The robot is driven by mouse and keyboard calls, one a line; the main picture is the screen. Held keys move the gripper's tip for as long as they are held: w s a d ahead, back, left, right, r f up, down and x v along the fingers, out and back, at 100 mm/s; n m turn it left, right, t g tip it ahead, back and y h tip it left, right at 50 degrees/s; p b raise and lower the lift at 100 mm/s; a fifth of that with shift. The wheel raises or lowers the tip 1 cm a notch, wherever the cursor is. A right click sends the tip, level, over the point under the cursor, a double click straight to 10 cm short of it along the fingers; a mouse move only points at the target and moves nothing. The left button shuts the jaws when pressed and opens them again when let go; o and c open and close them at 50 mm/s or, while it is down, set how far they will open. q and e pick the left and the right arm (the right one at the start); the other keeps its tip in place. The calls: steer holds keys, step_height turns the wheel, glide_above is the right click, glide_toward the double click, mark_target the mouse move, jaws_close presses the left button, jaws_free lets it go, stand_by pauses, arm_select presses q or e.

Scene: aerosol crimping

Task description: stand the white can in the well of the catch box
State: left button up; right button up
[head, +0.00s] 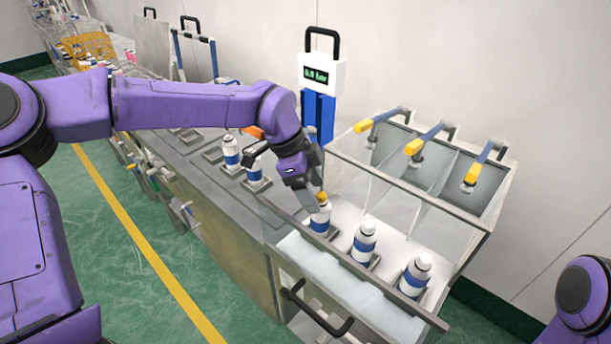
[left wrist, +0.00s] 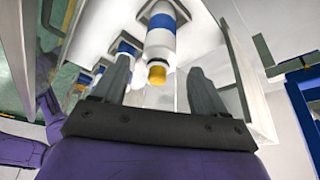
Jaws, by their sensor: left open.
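A white can with a blue band and an orange-yellow top (head: 320,222) stands upright in the left compartment of the clear-walled catch box (head: 292,247). Its base sits at a grey square well, partly hidden by the box's front edge. My left gripper (head: 305,194) is just above and beside the can's top. In the left wrist view, the can (left wrist: 161,40) lies between and beyond the two spread fingers of the left gripper (left wrist: 160,85), which appear clear of it. My right gripper is not in view.
Two more white-and-blue cans (head: 363,243) (head: 415,275) stand in the other compartments. Clear dividers and yellow-ended levers (head: 414,147) rise around them. A blue post with a display (head: 318,76) stands behind the gripper. Two cans (head: 231,152) (head: 255,174) stand on the bench to the left.

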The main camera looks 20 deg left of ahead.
arm_select(q)
steer(key=v, duration=0.6)
steer(key=shift+r, duration=0.2)
steer(key=shift+s+a, duration=0.1)
steer(key=shift+a, duration=0.05)
stand_by(0.7)
